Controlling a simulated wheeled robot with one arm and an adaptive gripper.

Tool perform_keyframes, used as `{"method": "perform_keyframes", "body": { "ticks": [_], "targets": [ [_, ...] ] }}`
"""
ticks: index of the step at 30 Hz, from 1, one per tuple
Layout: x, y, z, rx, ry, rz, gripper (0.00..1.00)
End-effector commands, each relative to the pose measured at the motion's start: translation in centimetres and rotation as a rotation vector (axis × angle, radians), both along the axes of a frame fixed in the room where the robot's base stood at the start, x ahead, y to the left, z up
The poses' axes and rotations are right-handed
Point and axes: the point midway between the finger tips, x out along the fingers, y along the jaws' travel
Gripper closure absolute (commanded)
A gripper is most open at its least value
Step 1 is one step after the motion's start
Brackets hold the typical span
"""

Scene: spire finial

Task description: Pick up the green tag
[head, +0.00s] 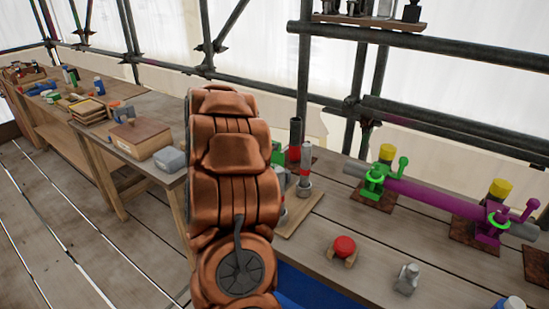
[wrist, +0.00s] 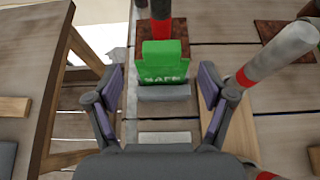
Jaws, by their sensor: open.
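The green tag (wrist: 163,63) stands upright in the wrist view, with pale lettering that seems to read "SAFE". It rests at a small grey base (wrist: 163,92), in front of a dark cylinder with a red band. My gripper (wrist: 162,84) is open, with one finger to the left and one to the right of the tag in the picture. I see no finger touching it, and cannot tell how far the fingertips reach along it. In the head view only a green sliver of the tag (head: 277,153) shows beside my arm, which hides my gripper.
A grey box (head: 169,159) sits on the left table.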

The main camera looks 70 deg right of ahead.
Motion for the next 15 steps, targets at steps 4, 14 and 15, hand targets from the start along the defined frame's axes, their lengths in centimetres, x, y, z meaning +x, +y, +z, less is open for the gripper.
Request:
{"method": "perform_keyframes", "body": {
  "ticks": [4,14,15],
  "targets": [
    [-0.2,-0.6,-0.1,-0.003,0.002,0.000,0.19],
    [-1.1,-3.0,-1.4,0.000,0.007,0.000,0.19],
    [-1.2,-3.4,-1.6,-0.001,0.005,-0.001,0.19]
  ]
}}
